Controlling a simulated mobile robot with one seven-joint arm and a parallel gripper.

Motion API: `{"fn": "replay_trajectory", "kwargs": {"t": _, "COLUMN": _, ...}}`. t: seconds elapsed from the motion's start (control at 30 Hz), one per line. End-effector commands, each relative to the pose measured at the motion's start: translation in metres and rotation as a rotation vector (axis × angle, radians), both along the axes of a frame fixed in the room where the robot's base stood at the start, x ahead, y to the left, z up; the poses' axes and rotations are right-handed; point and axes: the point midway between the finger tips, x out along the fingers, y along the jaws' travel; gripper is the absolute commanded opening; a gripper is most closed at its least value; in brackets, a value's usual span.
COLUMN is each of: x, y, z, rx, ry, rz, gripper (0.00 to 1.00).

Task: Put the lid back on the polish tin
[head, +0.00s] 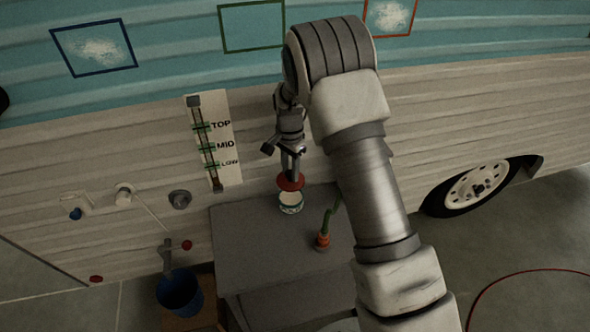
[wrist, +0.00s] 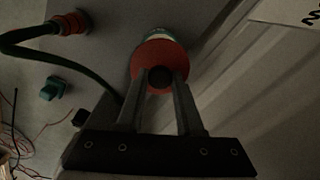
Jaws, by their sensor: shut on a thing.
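The polish tin (head: 291,205) is a small round white tin with a green band, standing on the grey table. Its red lid (head: 290,182) is held just above the tin in the head view. In the wrist view the lid (wrist: 150,57) covers most of the tin (wrist: 154,36), whose far edge shows past it. My gripper (head: 290,172) is shut on the lid's dark knob (wrist: 160,78). Whether the lid touches the tin's rim is hard to tell; its underside is hidden.
The grey table (head: 240,245) stands against the camper wall. A green hose with an orange end (head: 322,240) is on it, right of the tin. A blue bucket (head: 180,292) is below left. A slider panel (head: 215,140) marked TOP, MID and LOW is on the wall.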

Motion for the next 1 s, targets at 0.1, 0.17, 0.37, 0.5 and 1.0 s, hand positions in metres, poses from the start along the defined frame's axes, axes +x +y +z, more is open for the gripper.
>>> {"fn": "replay_trajectory", "kwargs": {"t": 0.1, "x": 0.000, "y": 0.000, "z": -0.006, "rx": 0.000, "ry": 0.000, "rz": 0.000, "gripper": 0.00}}
{"fn": "replay_trajectory", "kwargs": {"t": 0.17, "x": 0.000, "y": 0.000, "z": -0.010, "rx": -0.001, "ry": 0.001, "rz": 0.000, "gripper": 0.00}}
{"fn": "replay_trajectory", "kwargs": {"t": 0.37, "x": 0.000, "y": 0.000, "z": -0.027, "rx": -0.001, "ry": 0.002, "rz": 0.000, "gripper": 0.00}}
{"fn": "replay_trajectory", "kwargs": {"t": 0.5, "x": 0.000, "y": 0.000, "z": -0.041, "rx": -0.001, "ry": 0.001, "rz": -0.001, "gripper": 0.00}}
{"fn": "replay_trajectory", "kwargs": {"t": 1.0, "x": 0.000, "y": 0.000, "z": -0.063, "rx": 0.000, "ry": 0.000, "rz": -0.001, "gripper": 0.00}}
